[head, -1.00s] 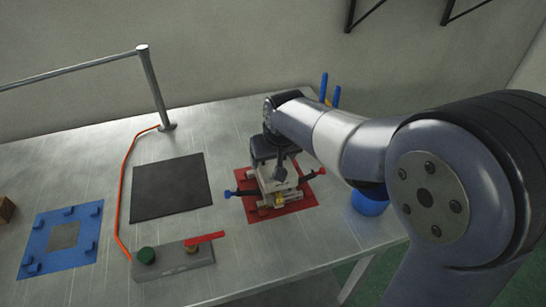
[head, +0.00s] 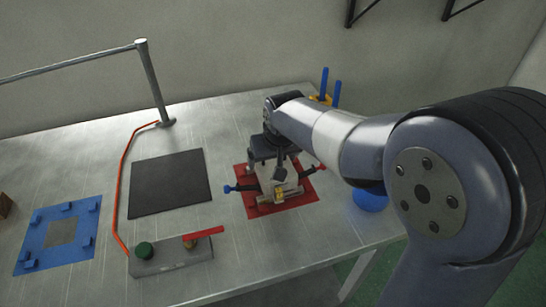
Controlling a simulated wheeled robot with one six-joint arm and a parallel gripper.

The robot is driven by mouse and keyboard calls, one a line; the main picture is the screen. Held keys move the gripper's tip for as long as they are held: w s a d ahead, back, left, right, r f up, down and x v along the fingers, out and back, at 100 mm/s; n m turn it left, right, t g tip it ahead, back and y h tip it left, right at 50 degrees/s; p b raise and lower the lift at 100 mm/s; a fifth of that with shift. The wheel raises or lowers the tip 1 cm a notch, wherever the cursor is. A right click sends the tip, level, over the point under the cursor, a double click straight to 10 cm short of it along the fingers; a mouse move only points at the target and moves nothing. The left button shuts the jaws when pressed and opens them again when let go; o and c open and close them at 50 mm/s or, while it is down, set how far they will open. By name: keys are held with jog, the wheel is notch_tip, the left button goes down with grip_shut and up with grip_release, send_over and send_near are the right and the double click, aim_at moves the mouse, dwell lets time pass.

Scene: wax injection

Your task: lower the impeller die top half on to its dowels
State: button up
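The impeller die (head: 273,184) is a pale beige block on the red mat (head: 303,207), with brass-coloured parts at its front. Dark toggle levers stand at its sides, one with a blue tip (head: 228,189) on the left and one with a red tip (head: 321,168) on the right. My gripper (head: 268,160) is over the die from behind and above, pointing down. Its dark body covers the rear of the die. The fingertips, the dowels and the seam between the die halves are too small or hidden, so I cannot tell whether the halves touch.
A black mat (head: 170,183) lies left of the red mat. A grey control block (head: 171,256) with a green button and red lever is in front. A blue fixture plate (head: 31,248) is far left. A blue round object (head: 368,203) stands right, under my arm.

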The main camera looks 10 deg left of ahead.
jog(key=shift+o, duration=1.2)
jog(key=shift+f, duration=0.1)
jog(key=v, duration=1.1)
jog(key=shift+p, duration=0.3)
jog(key=shift+w, duration=0.1)
jog(key=x, duration=1)
jog(key=shift+w+a, duration=0.1)
jog(key=shift+w, duration=0.05)
